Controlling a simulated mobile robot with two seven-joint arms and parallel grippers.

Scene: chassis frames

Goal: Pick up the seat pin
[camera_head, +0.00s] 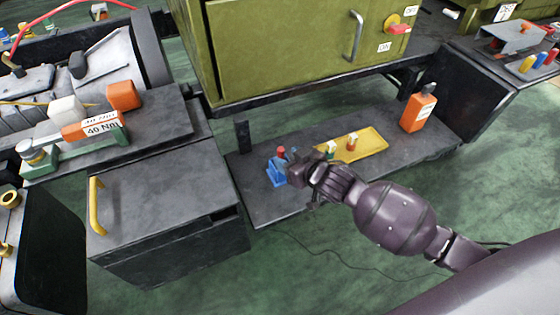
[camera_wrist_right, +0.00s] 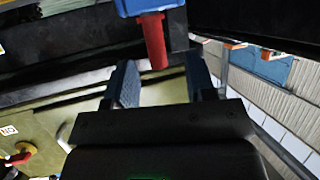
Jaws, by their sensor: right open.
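A red pin (camera_head: 281,151) stands upright in a small blue holder (camera_head: 277,173) on the low dark shelf. I take it to be the seat pin, though no label shows. In the right wrist view the red pin (camera_wrist_right: 152,42) sticks out of the blue holder (camera_wrist_right: 150,6), near the gap between the fingertips. My right gripper (camera_head: 293,160) is just right of the holder, and its fingers (camera_wrist_right: 160,72) are apart with nothing between them. I cannot tell the exact distance to the pin. My left gripper is not in view.
A yellow tray (camera_head: 372,147) with small upright parts lies right of the gripper. An orange bottle (camera_head: 418,110) stands further right. The green cabinet (camera_head: 280,50) overhangs the shelf's back. A dark cabinet (camera_head: 165,215) with a yellow handle is to the left.

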